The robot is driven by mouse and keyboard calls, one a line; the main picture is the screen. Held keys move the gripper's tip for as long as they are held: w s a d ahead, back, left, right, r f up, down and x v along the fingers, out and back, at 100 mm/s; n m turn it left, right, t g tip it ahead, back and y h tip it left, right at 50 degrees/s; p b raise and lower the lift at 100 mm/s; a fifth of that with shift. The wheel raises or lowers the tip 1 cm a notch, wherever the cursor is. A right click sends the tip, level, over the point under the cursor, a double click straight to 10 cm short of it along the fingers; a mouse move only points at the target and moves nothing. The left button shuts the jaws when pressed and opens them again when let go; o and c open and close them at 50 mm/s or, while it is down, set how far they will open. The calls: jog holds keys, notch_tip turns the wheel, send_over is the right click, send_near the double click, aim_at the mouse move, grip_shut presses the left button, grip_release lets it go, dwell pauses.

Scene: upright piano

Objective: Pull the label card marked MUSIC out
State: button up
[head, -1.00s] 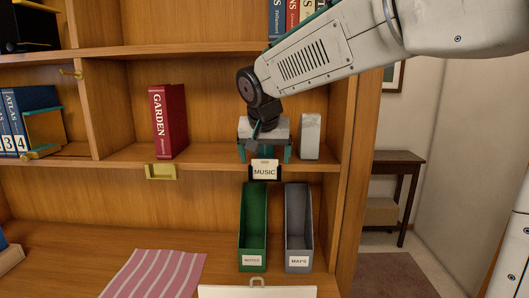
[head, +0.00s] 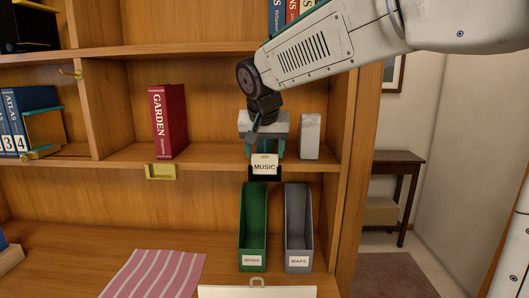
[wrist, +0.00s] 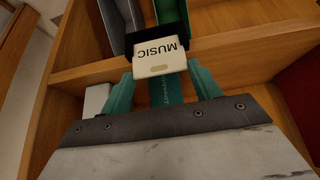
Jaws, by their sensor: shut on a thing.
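The cream MUSIC label card (head: 264,165) stands upright at the shelf's front edge. Its lower part is in a black holder (head: 264,177), and its upper part rises above the holder. My gripper (head: 264,155) reaches down to the card from above, with its teal fingers at the card's two side edges. In the wrist view the card (wrist: 160,58) shows upside down, with a small slot near its top edge. My gripper (wrist: 160,71) is shut on it there, one finger at each side.
A pale block (head: 310,136) stands on the shelf close to the right of my gripper. A red GARDEN book (head: 168,121) stands further left. Below are a green NOTES file box (head: 253,220) and a grey MAPS box (head: 298,220). An empty brass holder (head: 161,171) is on the shelf edge.

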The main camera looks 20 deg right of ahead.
jog(key=shift+r, duration=0.25)
jog(key=shift+r, duration=0.4)
jog(key=shift+r, duration=0.25)
jog(key=shift+r, duration=0.8)
jog(key=shift+r, duration=0.2)
notch_tip(320, 180, up, 9)
dwell(0.9)
jog(key=shift+f, duration=0.15)
